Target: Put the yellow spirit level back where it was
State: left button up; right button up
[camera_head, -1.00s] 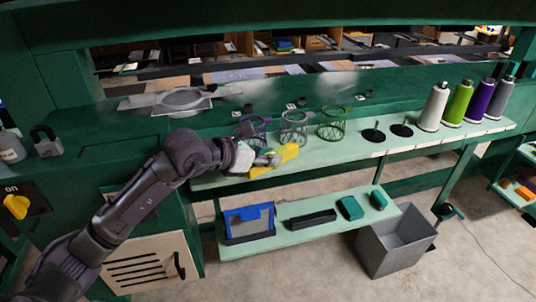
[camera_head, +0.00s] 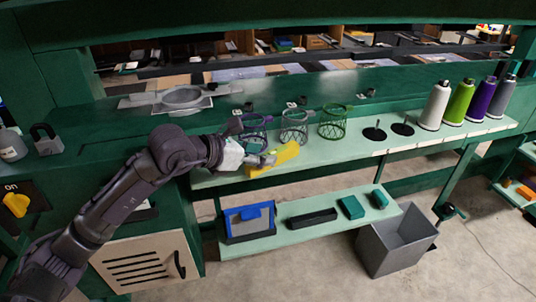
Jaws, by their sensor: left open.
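The yellow spirit level (camera_head: 274,160) is on the upper shelf (camera_head: 365,146), at its front edge below the wire baskets, tilted up to the right in the picture. My left gripper (camera_head: 264,160) is at the level's left part, with its fingers next to it. The jaws are open. Whether the fingers touch the level is hard to tell at this size. My right gripper is not in view.
Wire baskets, purple (camera_head: 253,129), grey (camera_head: 294,127) and green (camera_head: 333,122), stand just behind the level. Thread cones, including a green one (camera_head: 458,103), stand at the right. A grey bin (camera_head: 397,243) is on the floor.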

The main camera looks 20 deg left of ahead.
pick_arm(q)
jog(key=b+v, duration=0.1)
jog(key=v, duration=0.8)
jog(key=shift+s, duration=0.1)
